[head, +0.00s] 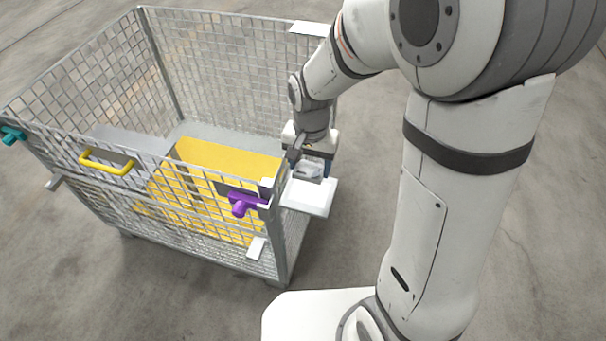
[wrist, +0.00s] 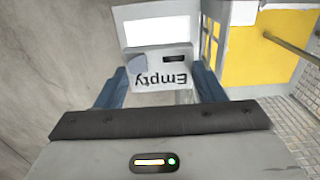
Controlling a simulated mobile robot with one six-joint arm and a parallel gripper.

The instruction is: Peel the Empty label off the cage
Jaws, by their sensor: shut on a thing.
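The Empty label (wrist: 160,78) is a pale plate with dark lettering, upside down in the wrist view. It sits between the blue fingers of my gripper (wrist: 158,88), which is shut on it. In the head view my gripper (head: 308,168) is at the right side of the wire cage (head: 283,235), close to its near right corner post. The label is partly hidden there by the fingers. I cannot tell whether its back still touches the cage.
A white panel (head: 310,197) sticks out from the cage side just below my gripper. Yellow boxes (head: 225,160) lie inside the cage. The floor to the right is bare.

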